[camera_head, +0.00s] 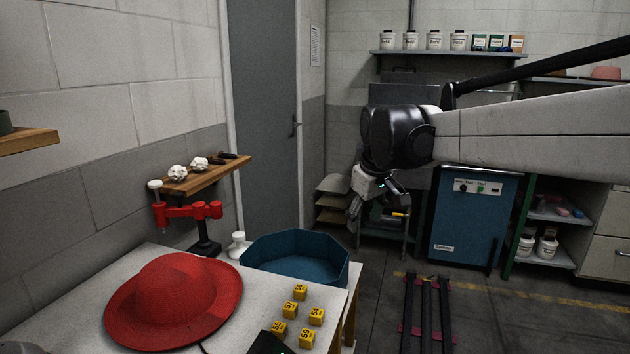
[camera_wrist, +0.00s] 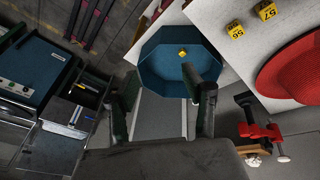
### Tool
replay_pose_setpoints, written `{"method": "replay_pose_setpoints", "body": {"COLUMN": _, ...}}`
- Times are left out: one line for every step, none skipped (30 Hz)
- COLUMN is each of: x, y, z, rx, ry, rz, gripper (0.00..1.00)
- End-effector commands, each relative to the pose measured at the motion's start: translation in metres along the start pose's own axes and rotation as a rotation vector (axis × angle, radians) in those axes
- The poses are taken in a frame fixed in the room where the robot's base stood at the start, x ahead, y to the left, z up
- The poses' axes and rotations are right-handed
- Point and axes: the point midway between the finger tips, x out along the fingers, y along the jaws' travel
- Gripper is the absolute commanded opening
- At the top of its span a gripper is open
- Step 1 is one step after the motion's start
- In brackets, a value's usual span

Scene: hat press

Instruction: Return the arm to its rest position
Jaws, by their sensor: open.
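My arm reaches in from the right edge of the head view.
A blue cabinet (camera_head: 472,222) and shelves stand at the back. Dark rails (camera_head: 427,310) lie on the floor.

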Motion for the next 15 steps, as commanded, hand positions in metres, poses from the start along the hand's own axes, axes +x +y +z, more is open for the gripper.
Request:
{"method": "replay_pose_setpoints", "body": {"x": -0.010, "y": -0.002, "z": 0.015, "rx": 0.024, "ry": 0.009, "rz": 0.007, "gripper": 0.45}}
{"method": "replay_pose_setpoints", "body": {"x": -0.014, "y": -0.003, "z": 0.022, "rx": 0.038, "ry": 0.016, "rz": 0.011, "gripper": 0.45}}
{"method": "replay_pose_setpoints", "body": {"x": -0.020, "y": -0.005, "z": 0.033, "rx": 0.059, "ry": 0.024, "rz": 0.017, "gripper": 0.45}}
{"method": "replay_pose_setpoints", "body": {"x": -0.024, "y": -0.007, "z": 0.041, "rx": 0.073, "ry": 0.030, "rz": 0.020, "gripper": 0.45}}
{"method": "replay_pose_setpoints", "body": {"x": -0.028, "y": -0.009, "z": 0.049, "rx": 0.087, "ry": 0.037, "rz": 0.024, "gripper": 0.45}}
{"method": "replay_pose_setpoints", "body": {"x": -0.033, "y": -0.011, "z": 0.059, "rx": 0.107, "ry": 0.046, "rz": 0.030, "gripper": 0.45}}
{"method": "replay_pose_setpoints", "body": {"x": -0.036, "y": -0.013, "z": 0.067, "rx": 0.121, "ry": 0.052, "rz": 0.033, "gripper": 0.45}}
{"method": "replay_pose_setpoints", "body": {"x": -0.039, "y": -0.015, "z": 0.075, "rx": 0.136, "ry": 0.058, "rz": 0.037, "gripper": 0.45}}
{"method": "replay_pose_setpoints", "body": {"x": -0.043, "y": -0.018, "z": 0.086, "rx": 0.155, "ry": 0.068, "rz": 0.042, "gripper": 0.45}}
{"method": "replay_pose_setpoints", "body": {"x": -0.045, "y": -0.019, "z": 0.094, "rx": 0.170, "ry": 0.074, "rz": 0.046, "gripper": 0.45}}
{"method": "replay_pose_setpoints", "body": {"x": -0.048, "y": -0.022, "z": 0.103, "rx": 0.185, "ry": 0.081, "rz": 0.049, "gripper": 0.45}}
{"method": "replay_pose_setpoints", "body": {"x": -0.051, "y": -0.025, "z": 0.114, "rx": 0.204, "ry": 0.089, "rz": 0.054, "gripper": 0.45}}
{"method": "replay_pose_setpoints", "body": {"x": -0.053, "y": -0.027, "z": 0.122, "rx": 0.219, "ry": 0.097, "rz": 0.058, "gripper": 0.45}}
{"method": "replay_pose_setpoints", "body": {"x": -0.055, "y": -0.030, "z": 0.130, "rx": 0.233, "ry": 0.104, "rz": 0.061, "gripper": 0.45}}
{"method": "replay_pose_setpoints", "body": {"x": -0.057, "y": -0.033, "z": 0.141, "rx": 0.252, "ry": 0.112, "rz": 0.065, "gripper": 0.45}}
